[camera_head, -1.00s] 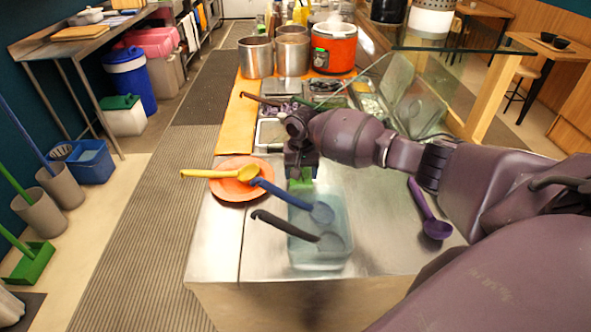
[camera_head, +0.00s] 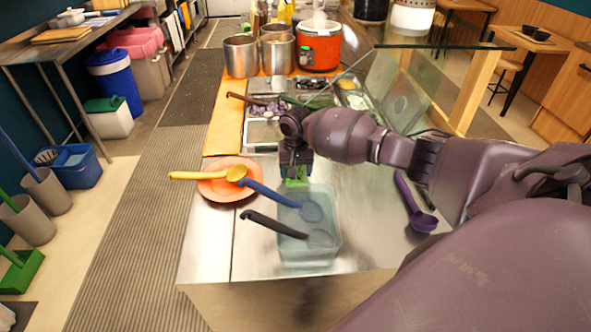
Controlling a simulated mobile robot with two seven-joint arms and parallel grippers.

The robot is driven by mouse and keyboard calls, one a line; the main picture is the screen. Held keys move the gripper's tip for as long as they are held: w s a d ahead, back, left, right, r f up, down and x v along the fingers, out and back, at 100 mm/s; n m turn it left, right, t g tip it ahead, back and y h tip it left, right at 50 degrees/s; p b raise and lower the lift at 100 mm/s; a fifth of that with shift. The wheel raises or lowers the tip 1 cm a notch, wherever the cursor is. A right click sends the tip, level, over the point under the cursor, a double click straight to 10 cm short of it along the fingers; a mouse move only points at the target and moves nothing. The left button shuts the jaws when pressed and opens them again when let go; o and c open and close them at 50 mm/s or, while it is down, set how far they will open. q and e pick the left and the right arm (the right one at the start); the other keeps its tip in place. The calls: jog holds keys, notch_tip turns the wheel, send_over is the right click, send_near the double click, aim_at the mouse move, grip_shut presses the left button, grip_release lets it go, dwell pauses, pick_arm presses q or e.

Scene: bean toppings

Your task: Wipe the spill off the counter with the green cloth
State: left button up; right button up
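My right gripper (camera_head: 296,172) points down at the counter (camera_head: 255,245), just behind a clear container. Something green, likely the green cloth (camera_head: 297,182), shows right under its fingertips. The fingers are mostly hidden by the wrist, so I cannot tell how far they are closed or whether they grip the cloth. No spill can be made out on the bare metal. My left gripper does not show.
The clear container (camera_head: 310,255) holds a blue ladle (camera_head: 290,198) and a black ladle (camera_head: 275,224). An orange plate (camera_head: 222,190) with a yellow ladle (camera_head: 200,176) is at left. A purple ladle (camera_head: 418,212) lies at right. Food pans and pots stand behind.

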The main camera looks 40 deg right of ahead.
jog(key=shift+s, duration=0.1)
jog(key=shift+r+p, duration=0.4)
jog(key=shift+p, duration=0.1)
jog(key=shift+d+r+p, duration=0.1)
jog(key=shift+r+p, duration=0.15)
jog(key=shift+p, duration=0.05)
jog(key=shift+r+p, duration=0.75)
jog(key=shift+r, duration=0.05)
jog(key=shift+r+p, duration=0.7)
jog(key=shift+p, duration=0.1)
jog(key=shift+r+p, duration=0.55)
jog(key=shift+p, duration=0.15)
jog(key=shift+r+p, duration=0.65)
jog(key=shift+r, duration=0.65)
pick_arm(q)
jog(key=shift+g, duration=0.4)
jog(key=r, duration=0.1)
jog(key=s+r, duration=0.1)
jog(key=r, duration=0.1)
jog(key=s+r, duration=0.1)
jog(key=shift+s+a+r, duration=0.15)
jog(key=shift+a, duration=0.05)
